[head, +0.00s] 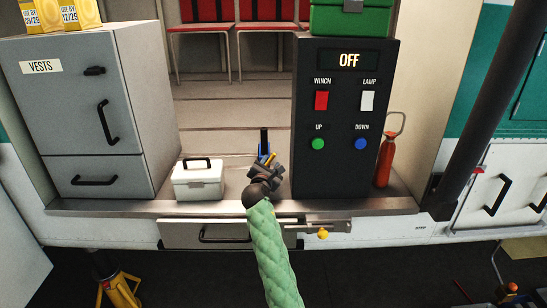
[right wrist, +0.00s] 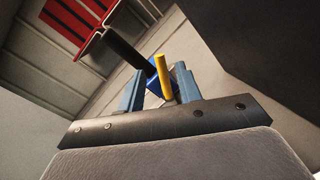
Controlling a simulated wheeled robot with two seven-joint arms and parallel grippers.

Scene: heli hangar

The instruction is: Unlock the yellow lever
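A short yellow rod, apparently the yellow lever (right wrist: 162,72), shows in the right wrist view beside a blue part (right wrist: 155,85) and a black bar (right wrist: 128,52). In the head view its yellow end (head: 269,158) shows just beyond my right gripper (head: 270,160), above the sill. My right gripper also shows in the right wrist view (right wrist: 160,90), its two blue fingers apart, with the rod and blue part seen between them. I cannot tell whether they touch. A second yellow piece, a knob (head: 323,234), sits on a metal latch right of the drawer. My left gripper is out of view.
A white box (head: 198,180) stands left of my gripper, beside the grey vests cabinet (head: 75,115). The black winch panel (head: 342,120), reading OFF, stands close on the right, with a red bottle (head: 385,160) beyond it. A drawer (head: 205,234) lies below the sill.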

